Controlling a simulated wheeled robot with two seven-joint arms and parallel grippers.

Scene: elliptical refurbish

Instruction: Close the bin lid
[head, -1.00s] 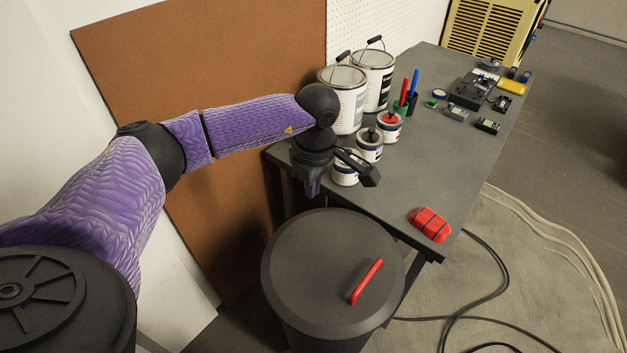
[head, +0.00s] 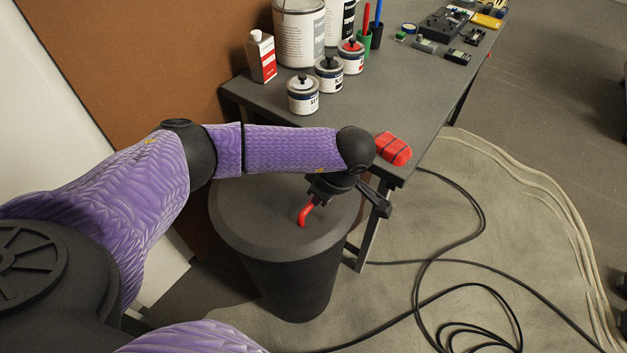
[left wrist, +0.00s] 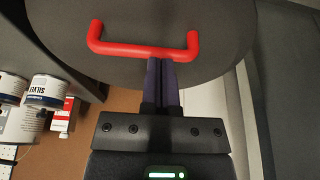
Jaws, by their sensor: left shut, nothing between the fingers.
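The dark grey bin (head: 290,285) stands on the floor by the workbench. Its round lid (head: 245,222) lies over the top, looking level, with no clear gap at the rim in the head view. A red bar handle (head: 304,215) stands on the lid; it also shows in the left wrist view (left wrist: 145,50). My left gripper (head: 312,199) is over the lid at the handle. In the left wrist view its fingers (left wrist: 162,72) are together, with their tips at the handle bar and nothing between them. I cannot tell whether they touch it. My right gripper is out of view.
The workbench (head: 425,105) edge is close beyond the bin. It holds a red block-like item (head: 393,149), paint cans (head: 303,95) and a white-and-red bottle (head: 262,57). A brown board (head: 150,60) leans behind. Black cables (head: 480,240) lie on the floor at right.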

